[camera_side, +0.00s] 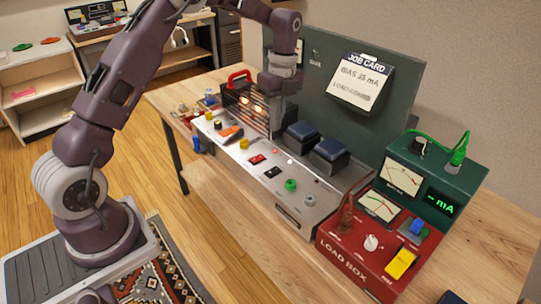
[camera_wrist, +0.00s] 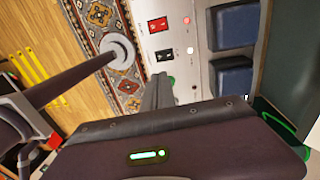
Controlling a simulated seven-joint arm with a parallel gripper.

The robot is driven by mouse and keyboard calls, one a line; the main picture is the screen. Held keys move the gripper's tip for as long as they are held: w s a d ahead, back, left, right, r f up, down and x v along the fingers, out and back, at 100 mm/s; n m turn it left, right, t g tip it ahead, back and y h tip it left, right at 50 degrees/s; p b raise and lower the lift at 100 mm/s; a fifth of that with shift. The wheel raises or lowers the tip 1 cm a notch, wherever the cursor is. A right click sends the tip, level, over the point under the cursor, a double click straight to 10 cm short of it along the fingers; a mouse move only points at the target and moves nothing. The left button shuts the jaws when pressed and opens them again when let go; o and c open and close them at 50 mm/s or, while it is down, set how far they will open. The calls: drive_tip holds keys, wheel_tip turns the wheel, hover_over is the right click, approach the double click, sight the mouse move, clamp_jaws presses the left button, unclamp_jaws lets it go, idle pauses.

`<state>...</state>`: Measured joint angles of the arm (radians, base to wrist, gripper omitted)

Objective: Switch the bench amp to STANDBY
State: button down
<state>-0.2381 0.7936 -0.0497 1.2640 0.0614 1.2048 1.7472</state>
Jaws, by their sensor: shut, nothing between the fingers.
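The bench amp (camera_side: 240,152) is a long pale metal chassis on the wooden bench, with glowing tubes (camera_side: 247,103) in a cage. Its top panel has a red rocker switch (camera_side: 257,159) and a black one (camera_side: 273,172). Both rockers also show in the wrist view, the red (camera_wrist: 158,25) above the black (camera_wrist: 164,55). Their labels are too small to read, and I cannot tell their positions. My gripper (camera_wrist: 158,92) is shut and empty, just below the black rocker in the wrist view. In the side view my wrist is over the amp's back; the fingertips are unclear.
Dark transformer blocks (camera_side: 328,150) rise behind. A red load box (camera_side: 365,240) and a green meter (camera_side: 432,180) stand at the right. A job card (camera_side: 362,80) hangs on the back board.

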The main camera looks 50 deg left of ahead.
sight(270, 172)
drive_tip(key=f, duration=0.4)
drive_tip(key=s+f, duration=0.1)
drive_tip(key=f, duration=0.9)
drive_tip(key=shift+s, duration=0.35)
